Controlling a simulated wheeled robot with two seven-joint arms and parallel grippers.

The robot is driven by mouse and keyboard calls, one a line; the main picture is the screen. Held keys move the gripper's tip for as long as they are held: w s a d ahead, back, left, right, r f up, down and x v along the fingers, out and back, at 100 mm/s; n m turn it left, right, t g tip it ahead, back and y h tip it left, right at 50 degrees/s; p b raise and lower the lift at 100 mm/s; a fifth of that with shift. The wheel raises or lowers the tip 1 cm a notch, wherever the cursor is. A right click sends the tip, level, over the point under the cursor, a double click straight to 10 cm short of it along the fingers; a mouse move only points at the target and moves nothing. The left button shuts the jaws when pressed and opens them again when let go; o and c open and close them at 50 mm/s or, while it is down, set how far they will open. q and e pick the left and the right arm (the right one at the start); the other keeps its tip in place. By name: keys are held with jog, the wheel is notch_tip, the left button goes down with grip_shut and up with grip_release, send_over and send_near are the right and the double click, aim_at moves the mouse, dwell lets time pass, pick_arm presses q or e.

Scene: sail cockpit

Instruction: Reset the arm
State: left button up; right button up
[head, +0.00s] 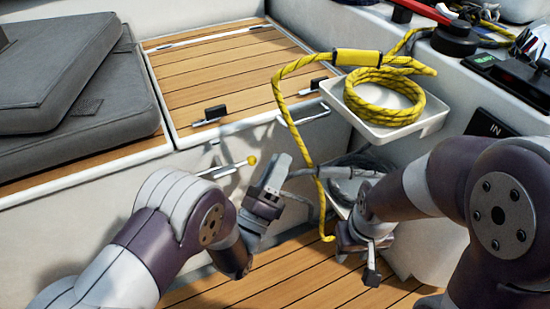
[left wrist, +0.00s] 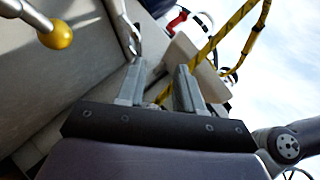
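My left gripper (head: 275,178) is raised in front of the white locker wall, left of the hanging end of a yellow rope (head: 312,160). In the left wrist view its two fingers (left wrist: 160,84) stand apart, with nothing clearly held between them; the yellow rope (left wrist: 228,38) passes behind. My right gripper (head: 371,268) points down low over the teak floor, below the white tray. Its fingers are small and partly hidden, so I cannot tell whether they are open.
A white tray (head: 432,119) holds the coiled yellow rope. A lever with a yellow knob (head: 251,160) juts out close to my left gripper, and also shows in the left wrist view (left wrist: 60,36). Grey cushions (head: 60,110) lie at left. The teak hatch (head: 235,75) is bare on top.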

pick_arm(q)
jog(key=shift+s+a, duration=0.3)
jog(key=shift+s, duration=0.2)
